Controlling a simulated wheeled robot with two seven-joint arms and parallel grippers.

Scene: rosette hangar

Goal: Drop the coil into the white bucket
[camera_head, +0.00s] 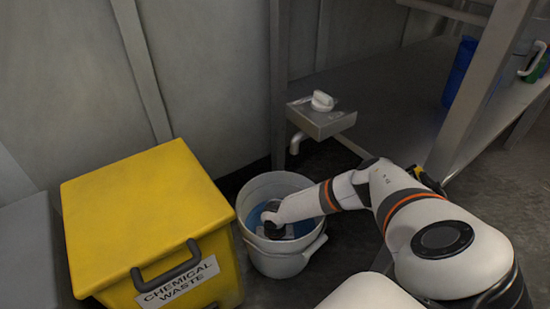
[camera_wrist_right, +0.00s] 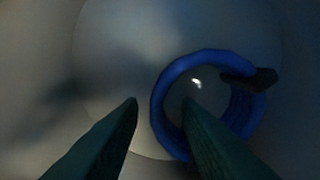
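The white bucket (camera_head: 283,263) stands on the floor, right of the yellow bin. My right arm reaches down into it, and my right gripper (camera_head: 273,229) is inside the rim. Blue shows around the gripper there, but its shape is partly hidden. In the right wrist view, the blue coil (camera_wrist_right: 158,105) is a ring with a dark piece at its upper right. It appears to lie at the bucket's bottom, beyond the fingers. The gripper (camera_wrist_right: 159,101) is open with an empty gap, and its right finger overlaps the coil's near edge in the picture. My left gripper is out of view.
A yellow chemical waste bin (camera_head: 145,215) with a dark handle stands close against the bucket's left. A metal shelf (camera_head: 400,85) with a blue container (camera_head: 459,72) stands at the right.

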